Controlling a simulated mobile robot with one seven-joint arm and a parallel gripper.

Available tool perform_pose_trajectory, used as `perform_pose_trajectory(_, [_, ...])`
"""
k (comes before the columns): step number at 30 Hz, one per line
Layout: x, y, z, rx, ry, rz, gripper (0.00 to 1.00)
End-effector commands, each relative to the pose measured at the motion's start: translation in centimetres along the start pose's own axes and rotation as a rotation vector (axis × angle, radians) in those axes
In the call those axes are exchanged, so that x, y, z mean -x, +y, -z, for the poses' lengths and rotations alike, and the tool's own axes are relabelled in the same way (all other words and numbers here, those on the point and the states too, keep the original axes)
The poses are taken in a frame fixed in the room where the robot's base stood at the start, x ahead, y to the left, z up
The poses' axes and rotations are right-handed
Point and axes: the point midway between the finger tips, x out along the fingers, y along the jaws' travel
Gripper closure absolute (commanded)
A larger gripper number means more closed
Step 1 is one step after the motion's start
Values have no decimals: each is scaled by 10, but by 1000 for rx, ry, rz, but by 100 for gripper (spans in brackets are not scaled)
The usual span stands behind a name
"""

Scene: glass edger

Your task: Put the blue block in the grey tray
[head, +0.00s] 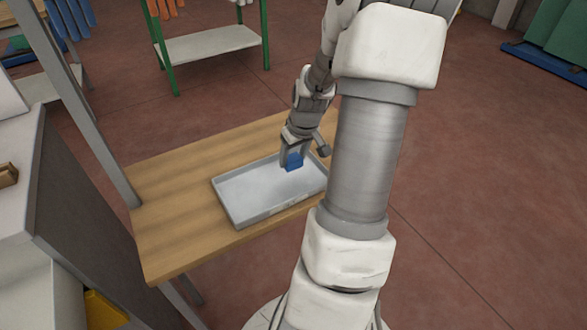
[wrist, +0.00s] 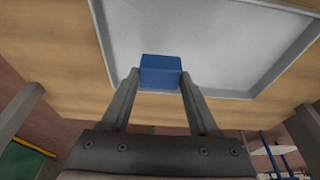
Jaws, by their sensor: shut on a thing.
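The blue block (head: 294,162) is between the fingers of my gripper (head: 291,158), over the right part of the grey tray. In the wrist view the blue block (wrist: 161,72) sits between the two fingertips of my gripper (wrist: 160,82), which is shut on it. The grey tray (head: 237,218) lies on a wooden table, and its floor is bare apart from the block above it. The tray's rim also shows in the wrist view (wrist: 98,20). I cannot tell whether the block touches the tray floor.
The wooden table (head: 172,222) has free room left of the tray. A grey post (head: 95,110) stands at the table's left edge, beside a grey machine (head: 75,200). A green-legged shelf (head: 210,45) stands behind the table. My arm covers the tray's right end.

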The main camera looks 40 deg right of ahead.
Motion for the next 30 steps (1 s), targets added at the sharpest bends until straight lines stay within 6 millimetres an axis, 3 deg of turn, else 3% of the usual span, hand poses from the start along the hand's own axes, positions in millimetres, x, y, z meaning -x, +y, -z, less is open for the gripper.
perform_pose_trajectory(7, [-35,0,-12,-1,-2,2,92])
perform_pose_trajectory(19, [-40,0,-13,-1,-1,1,92])
perform_pose_trajectory(20, [-39,0,-13,-1,-1,1,35])
perform_pose_trajectory(24, [-38,0,-13,-1,-1,1,10])
perform_pose_trajectory(30, [-38,0,-13,-1,0,1,9])
